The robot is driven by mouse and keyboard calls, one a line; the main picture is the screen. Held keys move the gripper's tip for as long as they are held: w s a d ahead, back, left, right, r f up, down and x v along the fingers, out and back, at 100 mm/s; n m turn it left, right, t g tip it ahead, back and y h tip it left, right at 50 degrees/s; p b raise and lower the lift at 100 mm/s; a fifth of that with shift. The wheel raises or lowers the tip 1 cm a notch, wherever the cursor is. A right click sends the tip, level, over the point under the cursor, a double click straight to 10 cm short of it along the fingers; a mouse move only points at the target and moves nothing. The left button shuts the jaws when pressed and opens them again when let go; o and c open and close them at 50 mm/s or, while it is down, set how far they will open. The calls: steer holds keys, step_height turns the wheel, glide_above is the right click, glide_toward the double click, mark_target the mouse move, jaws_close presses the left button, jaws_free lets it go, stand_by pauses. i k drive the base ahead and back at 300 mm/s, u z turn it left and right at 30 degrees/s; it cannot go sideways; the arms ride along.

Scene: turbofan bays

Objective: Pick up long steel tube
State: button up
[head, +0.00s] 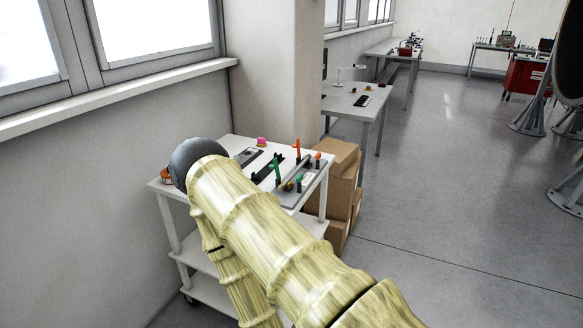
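A white cart (227,140) stands against the wall, with small parts on its top. I cannot pick out a long steel tube for certain. A dark elongated piece (268,169) lies on the cart top, and another flat dark piece (247,156) lies to its left. A grey tray (311,181) at the right side holds small parts, with orange and green upright items near it. My arm crosses in front of the cart and hides much of its near side. My gripper does not show.
Cardboard boxes (340,165) are stacked right of the cart, beside a pillar (278,70). A grey table (350,100) stands behind them. A red cabinet (524,77) and dark stands are at far right. The floor (450,190) between is clear.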

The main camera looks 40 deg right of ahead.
mark_target(282, 187)
steer(key=z, duration=0.45)
steer(key=i, duration=0.7)
steer(key=z, duration=0.6)
